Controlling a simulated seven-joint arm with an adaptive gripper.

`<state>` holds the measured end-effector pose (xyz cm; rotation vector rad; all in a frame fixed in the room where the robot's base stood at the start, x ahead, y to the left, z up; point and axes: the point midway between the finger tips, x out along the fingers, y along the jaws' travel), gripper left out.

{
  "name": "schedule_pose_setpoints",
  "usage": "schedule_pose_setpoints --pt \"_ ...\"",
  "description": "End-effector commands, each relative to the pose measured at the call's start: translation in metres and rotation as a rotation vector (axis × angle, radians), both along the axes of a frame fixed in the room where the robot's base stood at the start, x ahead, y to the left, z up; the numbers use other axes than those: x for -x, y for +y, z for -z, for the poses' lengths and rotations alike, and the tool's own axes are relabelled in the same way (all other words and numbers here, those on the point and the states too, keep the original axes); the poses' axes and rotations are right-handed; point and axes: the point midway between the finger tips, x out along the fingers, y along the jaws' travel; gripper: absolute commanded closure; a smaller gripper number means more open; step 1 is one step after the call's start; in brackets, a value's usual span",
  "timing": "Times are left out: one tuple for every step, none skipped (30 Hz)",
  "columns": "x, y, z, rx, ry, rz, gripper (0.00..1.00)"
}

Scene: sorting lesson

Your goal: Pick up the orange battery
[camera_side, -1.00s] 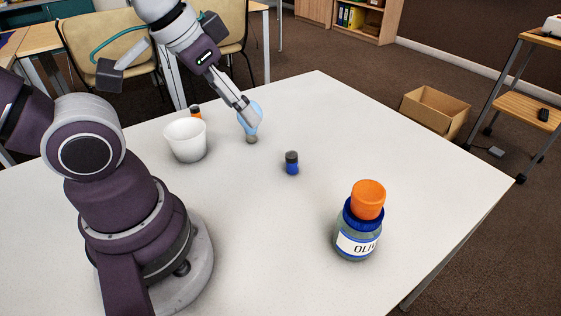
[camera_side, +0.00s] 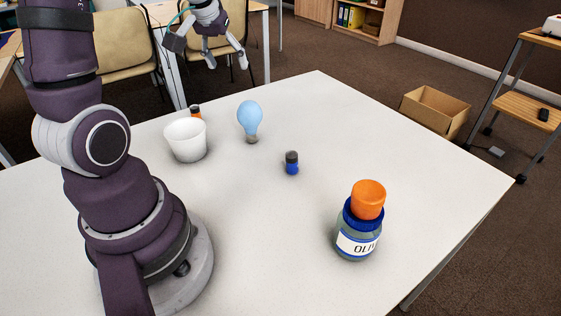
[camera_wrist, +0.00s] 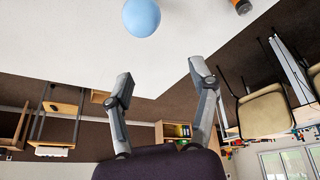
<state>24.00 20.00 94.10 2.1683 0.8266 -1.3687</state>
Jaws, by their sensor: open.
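The orange battery (camera_side: 196,111), orange with a dark end, stands on the white table behind the white cup, which hides its lower part. In the wrist view, part of the battery (camera_wrist: 242,6) shows at the top edge. My gripper (camera_side: 227,60) is raised beyond the table's far side, above and to the right of the battery in the side view. Its fingers are spread with nothing between them, and they also show apart in the wrist view (camera_wrist: 160,80).
A white cup (camera_side: 186,141) stands right in front of the battery. A blue light bulb (camera_side: 250,117) stands to its right. A blue battery (camera_side: 292,164) and a jar (camera_side: 357,240) with an orange cap-like piece (camera_side: 368,199) are nearer. The table (camera_side: 270,235) is clear at front centre.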

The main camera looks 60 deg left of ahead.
Motion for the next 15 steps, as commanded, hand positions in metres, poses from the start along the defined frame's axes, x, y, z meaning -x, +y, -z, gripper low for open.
schedule_pose_setpoints --pt "0.009 0.035 0.017 0.006 0.021 -0.102 0.42" --pt "0.015 0.054 0.026 0.003 0.028 -0.154 0.42" --pt "0.023 0.075 0.036 0.002 0.035 -0.213 0.42" --pt "0.030 0.088 0.044 0.002 0.041 -0.251 0.42" --pt "0.036 0.099 0.051 -0.001 0.046 -0.283 0.42" --pt "0.044 0.111 0.058 -0.002 0.052 -0.316 0.42" --pt "0.048 0.117 0.063 -0.003 0.056 -0.334 0.42" --pt "0.051 0.122 0.066 -0.005 0.057 -0.348 0.42" --pt "0.054 0.126 0.070 -0.005 0.060 -0.361 0.42" --pt "0.055 0.129 0.074 -0.005 0.061 -0.367 0.42" --pt "0.055 0.131 0.079 -0.004 0.063 -0.369 0.42" --pt "0.054 0.134 0.087 -0.004 0.063 -0.370 0.42" --pt "0.053 0.136 0.094 -0.003 0.064 -0.369 0.42" --pt "0.052 0.138 0.099 -0.003 0.064 -0.369 0.42" --pt "0.051 0.140 0.105 -0.004 0.063 -0.369 0.42"
